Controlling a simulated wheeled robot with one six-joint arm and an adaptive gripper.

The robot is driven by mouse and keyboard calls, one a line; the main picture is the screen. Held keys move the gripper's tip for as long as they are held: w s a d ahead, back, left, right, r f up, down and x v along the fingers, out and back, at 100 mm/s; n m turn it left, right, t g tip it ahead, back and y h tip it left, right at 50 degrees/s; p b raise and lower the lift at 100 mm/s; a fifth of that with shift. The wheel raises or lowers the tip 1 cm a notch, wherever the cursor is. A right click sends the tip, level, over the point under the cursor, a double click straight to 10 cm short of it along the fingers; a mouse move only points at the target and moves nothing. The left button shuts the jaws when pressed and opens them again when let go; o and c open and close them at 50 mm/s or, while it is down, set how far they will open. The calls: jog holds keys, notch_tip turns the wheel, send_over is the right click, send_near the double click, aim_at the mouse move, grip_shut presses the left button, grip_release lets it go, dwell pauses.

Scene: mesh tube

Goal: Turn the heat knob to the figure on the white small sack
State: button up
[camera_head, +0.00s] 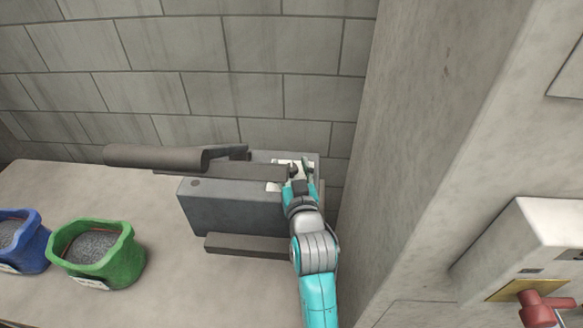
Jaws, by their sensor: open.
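A grey box-shaped device (230,212) stands on the counter and has a dark lever arm (155,157) across its top. A white plate (274,187) shows on the device's top at its right end. My gripper (300,170) is over that right end, with its dark fingers apart over the plate. The heat knob cannot be made out; my fingers may cover it. Whether they touch anything is unclear. No white small sack is in view. A green sack (122,262) and a blue sack (37,252), both with grey grains, stand at the left with pale labels too small to read.
The counter (180,290) is clear between the green sack and the device. A dark ledge (248,245) juts from the device's front. A concrete pillar (400,150) rises close to the right of my arm. A pale box (540,235) with a red fitting (540,308) is at the far right.

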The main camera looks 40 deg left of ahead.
grip_shut()
jog(key=shift+s+a+f+m+t+h, duration=0.1)
jog(key=shift+f+m+t+h, duration=0.05)
jog(key=shift+m+t+h, duration=1.1)
jog(key=shift+h, duration=0.25)
jog(key=shift+m+t+h, duration=0.85)
jog(key=shift+m+h, duration=0.2)
jog(key=shift+h, duration=0.35)
grip_release()
